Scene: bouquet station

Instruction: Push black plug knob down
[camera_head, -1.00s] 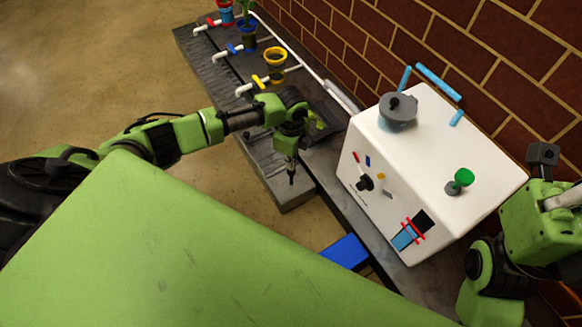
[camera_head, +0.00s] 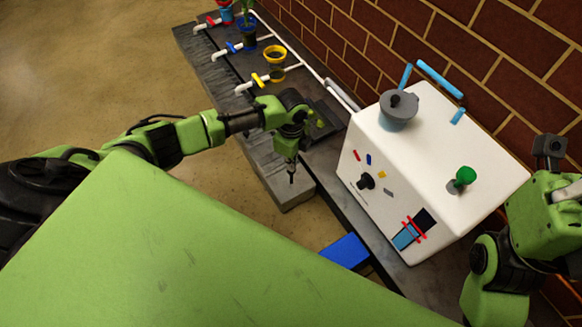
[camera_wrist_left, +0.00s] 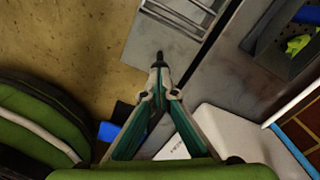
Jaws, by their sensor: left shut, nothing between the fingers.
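A grey round plug (camera_head: 398,108) with a small black knob (camera_head: 395,100) on it sits on top of the white machine (camera_head: 440,133), near its left back part. A second black knob (camera_head: 366,181) is on the machine's front face. My left gripper (camera_head: 292,178) points down, left of the machine and apart from it. In the left wrist view its fingers (camera_wrist_left: 159,62) are shut with nothing between them, and the white machine (camera_wrist_left: 240,135) shows at the lower right. My right arm is at the right edge; its fingers do not show.
A green knob (camera_head: 463,176) stands on the machine's right part. Blue bars (camera_head: 439,78) are along its back edge by the brick wall (camera_head: 500,55). Yellow (camera_head: 275,57) and blue pots stand at the back left. A blue block (camera_head: 345,250) lies in front.

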